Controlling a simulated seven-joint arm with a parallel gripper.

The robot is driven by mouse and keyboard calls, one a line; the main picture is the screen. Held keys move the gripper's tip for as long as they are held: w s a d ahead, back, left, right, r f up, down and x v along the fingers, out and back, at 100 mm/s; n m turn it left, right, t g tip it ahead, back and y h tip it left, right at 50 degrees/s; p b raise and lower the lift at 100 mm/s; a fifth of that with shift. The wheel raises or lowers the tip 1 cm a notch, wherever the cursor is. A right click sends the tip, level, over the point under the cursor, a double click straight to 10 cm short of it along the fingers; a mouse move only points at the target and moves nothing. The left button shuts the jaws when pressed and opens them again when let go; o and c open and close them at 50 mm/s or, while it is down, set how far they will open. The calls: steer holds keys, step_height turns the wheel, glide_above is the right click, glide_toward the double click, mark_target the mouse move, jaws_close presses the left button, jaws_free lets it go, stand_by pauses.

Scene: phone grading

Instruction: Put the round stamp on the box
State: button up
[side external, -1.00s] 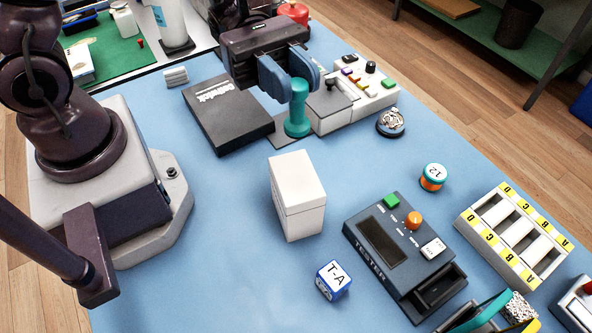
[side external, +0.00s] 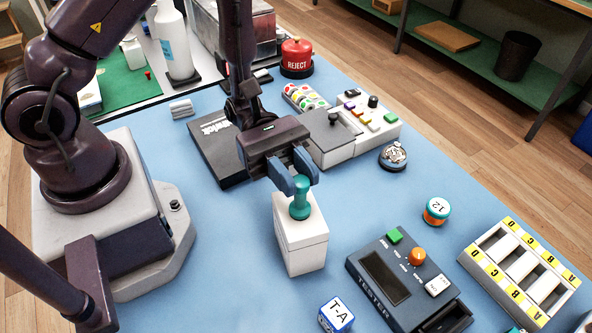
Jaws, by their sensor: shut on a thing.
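The round stamp (side external: 299,200) is teal, with a knob top and a wider round base. It is upright, with its base at the top face of the white box (side external: 302,249); I cannot tell whether it touches. My gripper (side external: 292,182) is above the box, its blue fingers shut on the stamp's upper part. The fingers hide part of the stamp's handle. The box stands upright on the blue table, in the middle of the view.
A dark tester (side external: 383,277) with buttons is to the right of the box. A T-A cube (side external: 336,315) and a 12 cylinder (side external: 436,211) stand nearby. A black flat box (side external: 213,140) lies behind. Blue table is clear left of the box.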

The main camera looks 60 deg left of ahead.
steer(key=o, duration=0.9)
steer(key=shift+a, duration=0.1)
steer(key=a, duration=1.2)
steer(key=s+a+r+m+t+y, duration=0.1)
steer(key=s+r+m+t+y, duration=0.1)
steer(key=r+m+y, duration=0.4)
steer(key=s+a+r+m+t+y, duration=0.1)
steer(key=s+r+m+y, duration=0.1)
steer(key=r+m+y, duration=0.4)
steer(key=s+a+r+m+t+y, duration=0.2)
steer(key=r+m+y, duration=0.4)
steer(key=shift+s+r+t, duration=0.15)
steer(key=shift+s+t, duration=0.05)
steer(key=shift+t, duration=0.1)
